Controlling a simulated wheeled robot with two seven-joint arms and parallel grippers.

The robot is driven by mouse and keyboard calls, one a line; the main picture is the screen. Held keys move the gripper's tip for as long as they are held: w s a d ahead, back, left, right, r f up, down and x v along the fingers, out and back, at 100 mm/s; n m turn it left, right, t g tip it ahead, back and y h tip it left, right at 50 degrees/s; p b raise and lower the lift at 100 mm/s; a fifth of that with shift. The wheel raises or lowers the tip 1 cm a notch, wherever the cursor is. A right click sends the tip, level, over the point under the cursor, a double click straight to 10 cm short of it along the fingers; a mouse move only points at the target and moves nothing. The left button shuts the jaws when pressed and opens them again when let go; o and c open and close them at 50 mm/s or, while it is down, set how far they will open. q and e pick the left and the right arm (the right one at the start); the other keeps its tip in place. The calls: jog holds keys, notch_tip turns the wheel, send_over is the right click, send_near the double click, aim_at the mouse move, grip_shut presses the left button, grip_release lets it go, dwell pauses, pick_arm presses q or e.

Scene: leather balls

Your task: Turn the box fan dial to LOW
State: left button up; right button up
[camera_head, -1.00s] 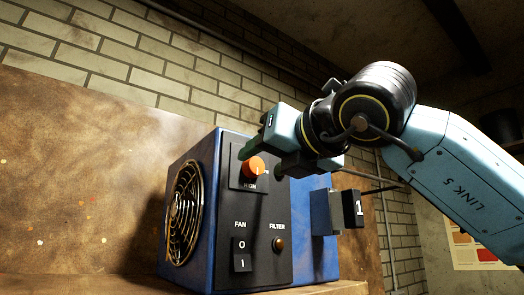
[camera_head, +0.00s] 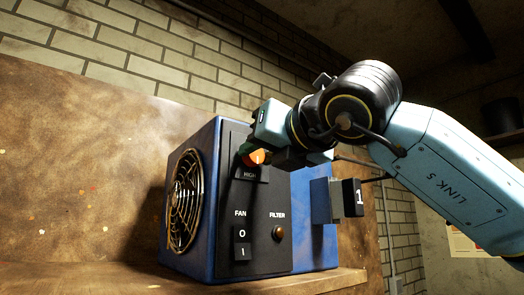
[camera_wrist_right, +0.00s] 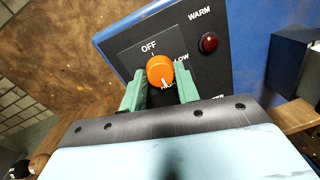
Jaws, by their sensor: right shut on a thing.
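The blue box fan (camera_head: 310,245) stands on a wooden shelf, its black panel (camera_head: 262,195) facing me. The orange dial (camera_head: 257,157) is high on the panel, partly hidden by my right gripper (camera_head: 266,153) in the head view. In the right wrist view the dial (camera_wrist_right: 159,69) sits between the green fingers of my right gripper (camera_wrist_right: 159,90), which is shut on it. Its white mark points down and slightly right, at a lower label that is partly hidden. OFF is above the dial and LOW to its right. My left gripper is not in view.
A FAN rocker switch (camera_head: 242,246) and a brown FILTER button (camera_head: 278,233) are lower on the panel. A red WARM lamp (camera_wrist_right: 208,42) is beside the dial plate. A block marked 1 (camera_head: 352,198) juts from the fan's right side.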

jog(key=n+b, duration=0.2)
jog(key=n, duration=0.2)
jog(key=n+b, duration=0.1)
jog(key=n, duration=0.1)
jog(key=shift+n, duration=0.4)
jog(key=n, duration=0.2)
jog(key=shift+n+y, duration=0.3)
jog(key=shift+n, duration=0.1)
jog(key=n, duration=0.3)
jog(key=shift+n, duration=0.4)
jog(key=shift+n+y, duration=0.4)
jog(key=shift+n, duration=2.1)
jog(key=o, duration=1)
jog(key=shift+f, duration=0.1)
jog(key=shift+c, duration=0.2)
